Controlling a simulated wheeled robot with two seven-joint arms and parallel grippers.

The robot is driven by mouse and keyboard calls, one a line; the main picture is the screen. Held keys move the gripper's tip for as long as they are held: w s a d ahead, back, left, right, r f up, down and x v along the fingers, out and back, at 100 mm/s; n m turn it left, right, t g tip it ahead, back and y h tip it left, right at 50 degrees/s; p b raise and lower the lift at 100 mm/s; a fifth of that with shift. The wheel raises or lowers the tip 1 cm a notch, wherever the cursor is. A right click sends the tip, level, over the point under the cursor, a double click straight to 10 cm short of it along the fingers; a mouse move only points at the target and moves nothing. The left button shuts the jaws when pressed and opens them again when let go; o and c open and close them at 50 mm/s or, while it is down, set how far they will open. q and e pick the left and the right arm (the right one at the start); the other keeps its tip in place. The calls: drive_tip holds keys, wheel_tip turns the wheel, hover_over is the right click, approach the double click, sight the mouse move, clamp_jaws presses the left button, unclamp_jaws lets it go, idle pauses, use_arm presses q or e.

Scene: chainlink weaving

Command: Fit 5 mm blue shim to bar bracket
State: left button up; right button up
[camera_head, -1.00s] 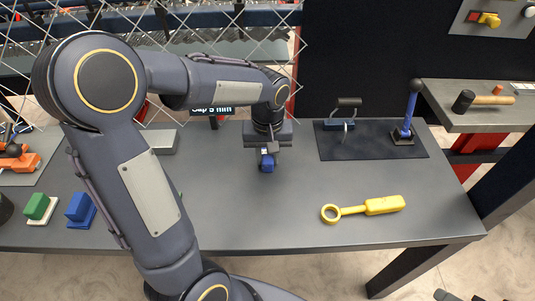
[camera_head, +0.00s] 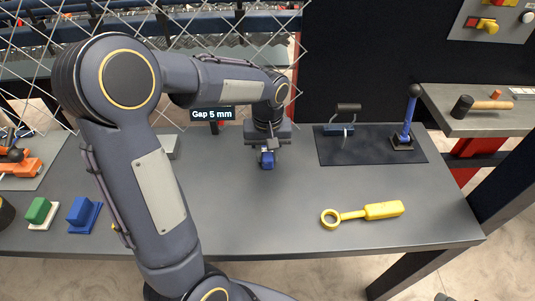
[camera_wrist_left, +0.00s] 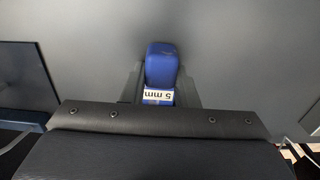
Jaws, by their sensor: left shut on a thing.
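My left gripper (camera_head: 267,150) is shut on the blue shim (camera_head: 267,161), held out above the middle of the grey table. In the left wrist view the shim (camera_wrist_left: 161,65) has a rounded blue grip and a white label reading "5 mm", between the fingers. A display (camera_head: 212,114) reads "Gap 5 mm". I cannot tell for certain which part is the bar bracket; my left arm covers much of the left rear of the table. My right gripper is not in view.
A yellow ring-ended tool (camera_head: 365,213) lies at the front right. A dark mat (camera_head: 375,152) holds a handled clamp (camera_head: 342,120) and a blue lever (camera_head: 408,118). Green (camera_head: 40,210) and blue (camera_head: 82,213) blocks stand at left. Chain-link mesh hangs behind. The table's centre right is clear.

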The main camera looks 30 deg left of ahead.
use_arm(q)
drive_tip(key=shift+w+a, duration=0.5)
drive_tip(key=shift+w, duration=0.3)
drive_tip(key=o, duration=1.1)
drive_tip(key=shift+c, duration=0.2)
drive_tip(key=shift+r, duration=0.1)
wheel_tip(320, 180, up, 8)
drive_tip(key=shift+f, duration=0.2)
